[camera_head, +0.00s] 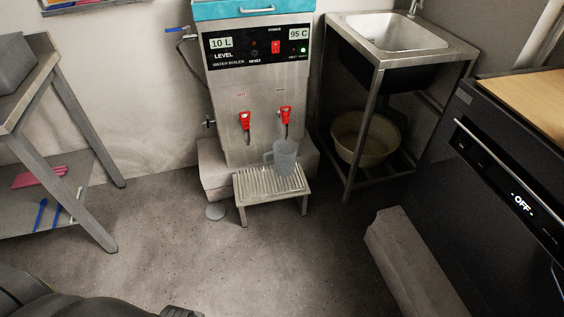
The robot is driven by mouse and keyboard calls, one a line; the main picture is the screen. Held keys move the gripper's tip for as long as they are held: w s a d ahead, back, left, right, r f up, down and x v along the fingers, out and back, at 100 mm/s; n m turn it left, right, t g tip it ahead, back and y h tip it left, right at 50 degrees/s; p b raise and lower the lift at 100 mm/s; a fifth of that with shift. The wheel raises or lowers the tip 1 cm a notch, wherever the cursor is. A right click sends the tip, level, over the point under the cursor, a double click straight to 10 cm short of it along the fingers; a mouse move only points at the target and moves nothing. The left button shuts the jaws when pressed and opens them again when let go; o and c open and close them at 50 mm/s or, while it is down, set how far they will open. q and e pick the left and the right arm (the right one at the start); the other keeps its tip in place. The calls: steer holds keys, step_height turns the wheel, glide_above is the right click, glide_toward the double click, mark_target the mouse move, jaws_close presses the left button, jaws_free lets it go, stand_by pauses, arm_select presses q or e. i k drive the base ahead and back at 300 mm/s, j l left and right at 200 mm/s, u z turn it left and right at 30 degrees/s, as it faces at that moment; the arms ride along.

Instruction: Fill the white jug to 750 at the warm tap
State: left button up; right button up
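The jug (285,157) looks pale grey and stands upright on the slatted stand (246,188) in front of the water boiler. Its handle is on its left side. It is below the right red-handled tap (286,115), close under the spout. The left red-handled tap (245,121) has nothing under it but the stand. Neither gripper's fingertips show; only dark parts of my body are at the bottom left edge.
The steel boiler (223,88) displays 10 L and 95 C, with a green light lit. A sink stand (365,64) with a basin (366,139) below is at its right. A dark appliance (470,150) reads OFF. A shelf table (38,75) is left. The middle floor is clear.

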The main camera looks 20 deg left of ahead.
mark_target(284, 115)
steer(key=i+j, duration=0.2)
steer(key=i, duration=0.35)
steer(key=i+j+u, duration=0.1)
steer(key=i+j, duration=0.15)
steer(key=i, duration=0.3)
steer(key=u, duration=1.5)
